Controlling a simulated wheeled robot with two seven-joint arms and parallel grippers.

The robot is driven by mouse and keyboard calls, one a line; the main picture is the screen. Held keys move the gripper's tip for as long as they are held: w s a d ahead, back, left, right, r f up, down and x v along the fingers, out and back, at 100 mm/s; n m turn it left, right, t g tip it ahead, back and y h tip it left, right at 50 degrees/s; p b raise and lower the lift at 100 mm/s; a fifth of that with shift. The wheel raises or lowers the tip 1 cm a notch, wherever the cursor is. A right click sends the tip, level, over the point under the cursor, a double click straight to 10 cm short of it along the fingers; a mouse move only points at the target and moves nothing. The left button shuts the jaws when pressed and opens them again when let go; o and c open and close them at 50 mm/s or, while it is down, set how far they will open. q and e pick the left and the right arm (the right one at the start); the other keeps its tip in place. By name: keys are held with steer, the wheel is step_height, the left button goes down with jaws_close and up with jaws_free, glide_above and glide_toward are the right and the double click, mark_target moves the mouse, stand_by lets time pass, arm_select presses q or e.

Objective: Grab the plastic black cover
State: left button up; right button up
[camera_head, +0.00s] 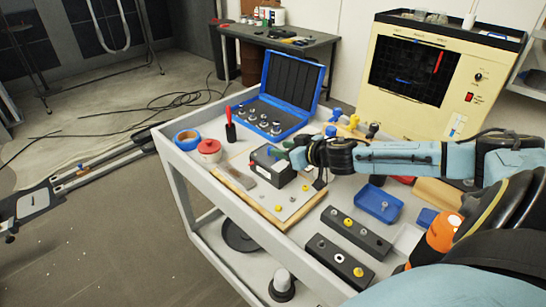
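A black box-shaped cover (266,171), with a small red mark on its front, sits on a wood-edged board (284,216) on the cart. My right arm reaches in from the right. My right gripper (286,154) is at the cover's upper right side, with its fingertips overlapping the cover's top edge in this view. I cannot tell whether they touch it or how far apart they are. The gripper hides the cover's back right part. My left gripper is not in view.
An open blue case (301,82) with metal parts stands behind the cover. Blue tape (187,137), a red-lidded jar (209,147) and a red-handled tool (230,126) are to the left. Dark bars (356,233) and a blue tray (379,204) lie to the right.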

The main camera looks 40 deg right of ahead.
steer(key=shift+f+x, duration=0.2)
steer(key=shift+x, duration=2.35)
steer(key=shift+s, duration=0.15)
jaws_close()
